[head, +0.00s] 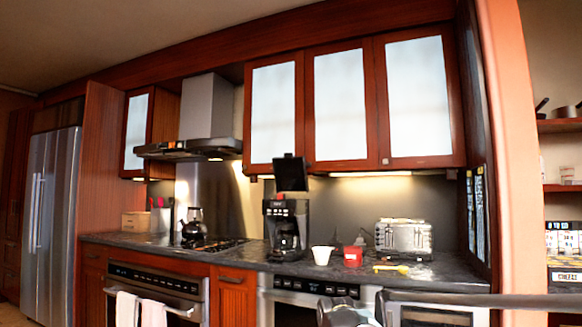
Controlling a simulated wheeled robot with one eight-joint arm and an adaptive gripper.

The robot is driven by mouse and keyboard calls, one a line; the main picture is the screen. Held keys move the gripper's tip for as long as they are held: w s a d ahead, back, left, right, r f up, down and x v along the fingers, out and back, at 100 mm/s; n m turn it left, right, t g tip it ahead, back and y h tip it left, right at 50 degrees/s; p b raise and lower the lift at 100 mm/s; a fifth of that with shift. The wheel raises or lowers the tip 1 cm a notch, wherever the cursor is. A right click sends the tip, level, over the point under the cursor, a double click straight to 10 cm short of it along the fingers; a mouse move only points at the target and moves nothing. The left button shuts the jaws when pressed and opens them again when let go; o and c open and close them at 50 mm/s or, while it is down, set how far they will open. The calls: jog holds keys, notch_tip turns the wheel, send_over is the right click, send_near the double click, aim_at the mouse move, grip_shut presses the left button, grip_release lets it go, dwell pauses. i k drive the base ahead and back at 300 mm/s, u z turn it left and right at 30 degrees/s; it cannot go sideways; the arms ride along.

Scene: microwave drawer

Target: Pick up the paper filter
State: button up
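A small white flared cup shape (321,255), which looks like the paper filter, stands on the dark counter (350,272) between the coffee maker (287,228) and a red cup (353,256). The coffee maker's lid (291,173) is raised. At the bottom edge is a grey rounded part of what looks like my gripper (348,312). It is below and in front of the counter edge, apart from the filter. Its fingertips are cut off or hidden, so I cannot see whether it is open or holds anything.
A toaster (403,237) and a small yellow item (390,268) are right of the red cup. A kettle (194,224) stands on the stove at left. Built-in appliances (281,290) sit under the counter. Wall cabinets (340,105) hang above. An orange wall edge (515,150) is at right.

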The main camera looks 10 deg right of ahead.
aim_at(321, 253)
jog(key=k, duration=1.3)
jog(key=u, duration=0.25)
jog(key=i, duration=1.8)
jog(key=z, duration=0.65)
